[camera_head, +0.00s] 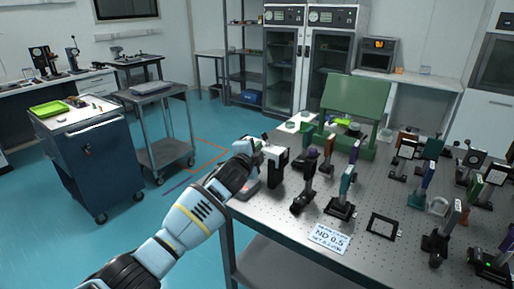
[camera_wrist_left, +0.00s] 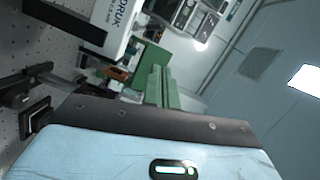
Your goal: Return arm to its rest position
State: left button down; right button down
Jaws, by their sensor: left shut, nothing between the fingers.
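My left arm (camera_head: 195,210) reaches in from the bottom left of the head view. My left gripper (camera_head: 270,150) is at its far end, by the left edge of the optical table (camera_head: 265,208). It is shut and empty; its fingertips are hard to make out among the dark parts there. In the left wrist view, my pale blue wrist casing (camera_wrist_left: 130,155) fills the bottom. My right gripper is not in view.
Several post-mounted optics, such as a teal one (camera_head: 346,183), crowd the table right of my gripper. A card reading ND 0.5 (camera_head: 329,238) lies near the front. A green stand (camera_head: 355,98) is behind.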

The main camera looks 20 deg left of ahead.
pick_arm(q)
jog(key=s+d+f+n+g, duration=0.1)
jog(key=s+f+n+g, duration=0.15)
jog(key=s+f, duration=1)
jog(key=s+d+f+n+g, duration=0.15)
jog(key=s+f+n, duration=0.25)
jog(key=s+f, duration=0.85)
jog(key=s+a+f+n+g, duration=0.1)
jog(key=s+f, duration=0.3)
jog(key=s, duration=0.6)
jog(key=s+a+f+n+g, duration=0.1)
jog(key=s+f+n, duration=0.3)
jog(key=s, duration=0.7)
jog(key=s+a+f+n+g, duration=0.1)
jog(key=s+f+n+g, duration=0.1)
jog(key=s, duration=0.9)
jog(key=shift+a+f+n, duration=0.4)
jog(key=shift+f+n, duration=0.15)
jog(key=shift+f, duration=0.4)
jog(key=shift+d, duration=0.1)
